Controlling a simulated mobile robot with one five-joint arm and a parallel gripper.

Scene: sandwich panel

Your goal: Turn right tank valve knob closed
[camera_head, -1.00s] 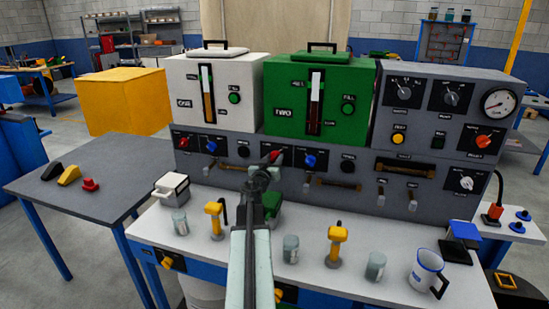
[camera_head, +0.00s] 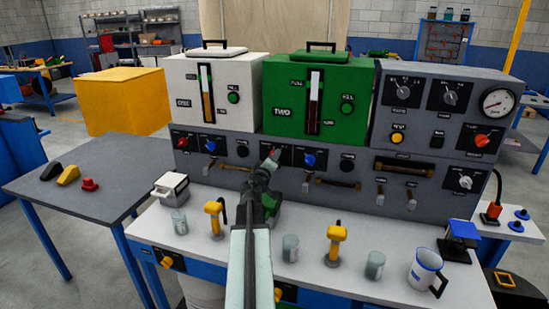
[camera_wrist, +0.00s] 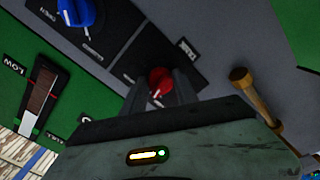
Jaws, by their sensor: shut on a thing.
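The green right tank (camera_head: 285,112), marked TWO, stands on the grey panel beside the white tank (camera_head: 187,95). In the head view, a red knob (camera_head: 273,153) shows on the panel strip below the green tank. A blue knob (camera_head: 309,160) is to its right. My gripper (camera_head: 266,163) reaches up to the red knob from the front. In the wrist view, the red knob (camera_wrist: 160,82) sits between the dark fingers of my gripper (camera_wrist: 162,90), which is shut on it. The blue knob (camera_wrist: 76,12) is at the upper left there. The fingers partly hide the red knob's base.
A brown-handled lever (camera_head: 337,184) is right of my gripper on the panel front. On the bench below stand yellow-topped taps (camera_head: 337,235), glass jars (camera_head: 290,248) and a white mug (camera_head: 425,268). A grey side table (camera_head: 110,165) is at left.

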